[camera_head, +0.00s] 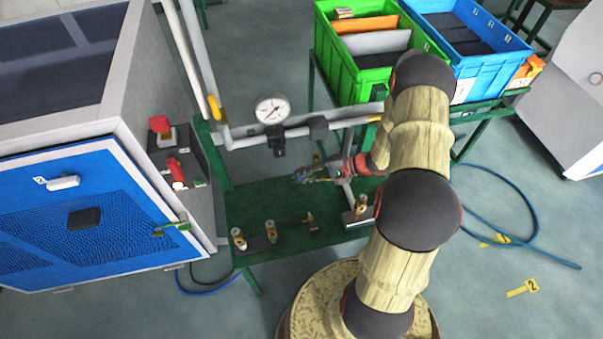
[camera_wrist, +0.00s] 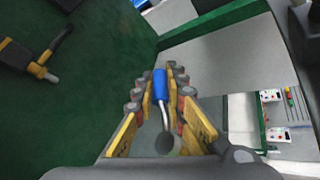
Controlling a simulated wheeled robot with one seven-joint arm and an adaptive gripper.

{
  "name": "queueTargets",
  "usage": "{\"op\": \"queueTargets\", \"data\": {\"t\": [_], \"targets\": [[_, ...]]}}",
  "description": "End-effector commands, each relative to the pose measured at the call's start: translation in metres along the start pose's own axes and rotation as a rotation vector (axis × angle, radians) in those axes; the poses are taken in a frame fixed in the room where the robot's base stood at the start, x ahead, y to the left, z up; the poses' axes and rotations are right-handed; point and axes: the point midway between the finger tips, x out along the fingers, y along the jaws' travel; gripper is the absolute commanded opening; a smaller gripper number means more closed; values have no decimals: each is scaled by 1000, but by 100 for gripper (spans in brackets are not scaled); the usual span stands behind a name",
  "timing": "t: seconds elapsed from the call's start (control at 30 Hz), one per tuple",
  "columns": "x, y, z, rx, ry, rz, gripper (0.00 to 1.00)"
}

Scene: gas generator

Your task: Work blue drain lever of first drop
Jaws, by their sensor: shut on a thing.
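The blue drain lever (camera_wrist: 159,84) shows in the wrist view as a blue sleeve on a bent metal rod. It lies between the two ribbed yellow-and-grey fingers of my gripper (camera_wrist: 166,92), which is shut on it. In the head view my gripper (camera_head: 318,171) is at the pipework above the green table (camera_head: 285,207), in front of a vertical drop pipe (camera_head: 347,192). There the lever and its valve are too small and covered to make out clearly.
A pressure gauge (camera_head: 272,110) stands on the pipe behind my gripper. Small brass valve fittings (camera_head: 271,229) stand on the green table's front. A blue-fronted generator cabinet (camera_head: 90,215) is at left. Green (camera_head: 345,75) and blue (camera_head: 470,72) crates stand behind. A blue hose (camera_head: 530,215) lies at right.

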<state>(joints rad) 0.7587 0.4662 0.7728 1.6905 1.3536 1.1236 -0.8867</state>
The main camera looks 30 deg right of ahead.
Motion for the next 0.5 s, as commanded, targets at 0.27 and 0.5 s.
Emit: {"op": "queueTargets", "data": {"t": [0.27,0.5], "targets": [[2,13,-10,-89,147,201,0],[1,25,-19,-164,273,376,0]]}}
